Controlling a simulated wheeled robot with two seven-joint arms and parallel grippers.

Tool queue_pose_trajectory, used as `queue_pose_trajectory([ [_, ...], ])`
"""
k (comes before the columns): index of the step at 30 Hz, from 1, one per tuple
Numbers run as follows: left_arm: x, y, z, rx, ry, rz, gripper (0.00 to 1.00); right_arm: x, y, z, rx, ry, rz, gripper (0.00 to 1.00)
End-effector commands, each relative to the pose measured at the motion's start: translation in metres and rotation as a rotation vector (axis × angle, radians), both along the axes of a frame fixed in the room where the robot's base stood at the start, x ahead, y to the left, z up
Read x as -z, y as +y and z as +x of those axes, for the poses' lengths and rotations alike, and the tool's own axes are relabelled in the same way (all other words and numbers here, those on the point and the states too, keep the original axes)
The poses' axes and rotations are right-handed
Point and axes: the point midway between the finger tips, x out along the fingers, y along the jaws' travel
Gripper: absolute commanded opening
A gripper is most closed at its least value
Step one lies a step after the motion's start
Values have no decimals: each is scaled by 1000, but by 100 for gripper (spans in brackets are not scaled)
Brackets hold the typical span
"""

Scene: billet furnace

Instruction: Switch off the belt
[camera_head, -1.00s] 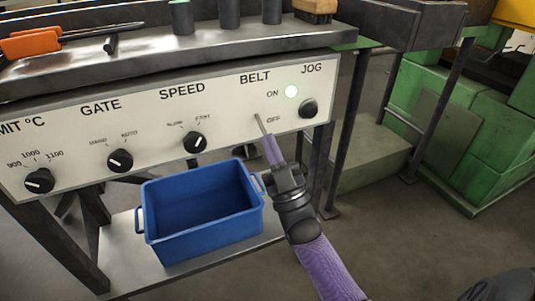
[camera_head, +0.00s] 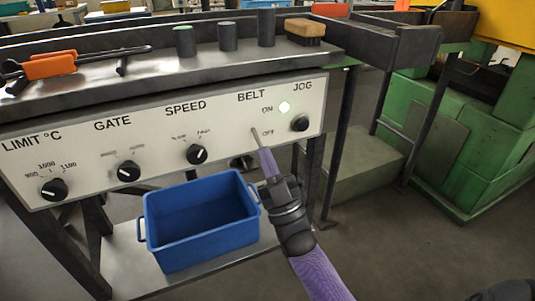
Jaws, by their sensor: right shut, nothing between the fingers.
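A round lamp (camera_head: 285,107) beside ON glows pale green-white. My right gripper (camera_head: 266,156) is shut and empty. The fingers partly cover that end, so the lever's exact position is hard to read. My left gripper is not in view.
The JOG knob (camera_head: 299,123) is right of the switch, the SPEED knob (camera_head: 196,154) left. A blue bin (camera_head: 203,248) stands on the shelf below.

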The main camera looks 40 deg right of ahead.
Motion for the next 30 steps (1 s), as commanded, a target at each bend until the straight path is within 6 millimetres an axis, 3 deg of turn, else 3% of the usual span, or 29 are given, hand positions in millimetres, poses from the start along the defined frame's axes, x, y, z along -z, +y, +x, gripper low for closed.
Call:
queue_pose_trajectory([
  [6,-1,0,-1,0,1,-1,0,43,2,-34,1,8,2,0],
  [11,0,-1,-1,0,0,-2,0,61,3,-50,1,7,1,0],
  [28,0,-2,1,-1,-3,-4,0,67,4,-56,1,5,1,0],
  [30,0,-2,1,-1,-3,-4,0,78,5,-53,-4,56,14,0],
])
